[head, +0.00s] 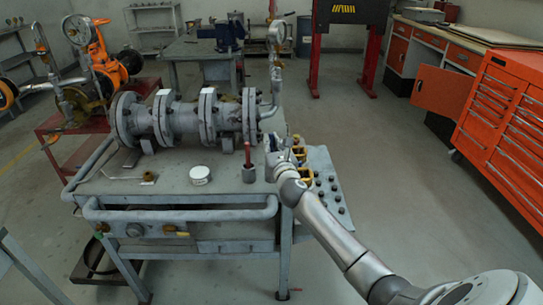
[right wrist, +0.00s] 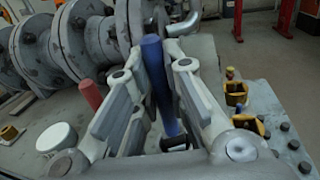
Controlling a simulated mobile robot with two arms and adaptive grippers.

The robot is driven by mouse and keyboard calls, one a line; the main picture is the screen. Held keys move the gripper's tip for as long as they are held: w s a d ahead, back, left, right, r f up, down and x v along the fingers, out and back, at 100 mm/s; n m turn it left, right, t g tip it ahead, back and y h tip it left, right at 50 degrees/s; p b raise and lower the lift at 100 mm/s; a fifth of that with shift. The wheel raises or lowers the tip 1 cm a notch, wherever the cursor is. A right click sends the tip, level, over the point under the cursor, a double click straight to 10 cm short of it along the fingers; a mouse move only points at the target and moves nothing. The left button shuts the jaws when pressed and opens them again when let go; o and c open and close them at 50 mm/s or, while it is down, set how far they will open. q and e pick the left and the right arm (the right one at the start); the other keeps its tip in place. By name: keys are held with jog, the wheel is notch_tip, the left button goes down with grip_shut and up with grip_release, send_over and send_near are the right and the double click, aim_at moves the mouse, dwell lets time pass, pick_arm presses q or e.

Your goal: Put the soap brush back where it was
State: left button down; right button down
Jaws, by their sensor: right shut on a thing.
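My right gripper (head: 281,148) is over the right end of the grey workbench (head: 150,188). In the right wrist view its two fingers (right wrist: 158,76) stand on either side of a blue upright handle (right wrist: 153,60), and it is shut on this handle. The handle looks like the soap brush's; its lower end is hidden between the fingers. A red-handled item (head: 247,155) stands in a small grey cup (head: 249,175) left of the gripper. The red handle also shows in the right wrist view (right wrist: 90,94). My left gripper is not in view.
Yellow-rimmed holders (right wrist: 236,92) and several dark studs (right wrist: 294,145) are to the gripper's right.

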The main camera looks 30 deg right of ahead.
jog(key=shift+f+b, duration=0.5)
jog(key=shift+f, duration=1.1)
jog(key=c, duration=1.5)
grip_release()
jog(key=shift+r, duration=0.2)
jog(key=shift+s+a+f, duration=0.15)
jog(key=shift+s, duration=0.1)
jog(key=v, duration=1.1)
jog(key=shift+s+p, duration=0.25)
jog(key=shift+p, duration=0.1)
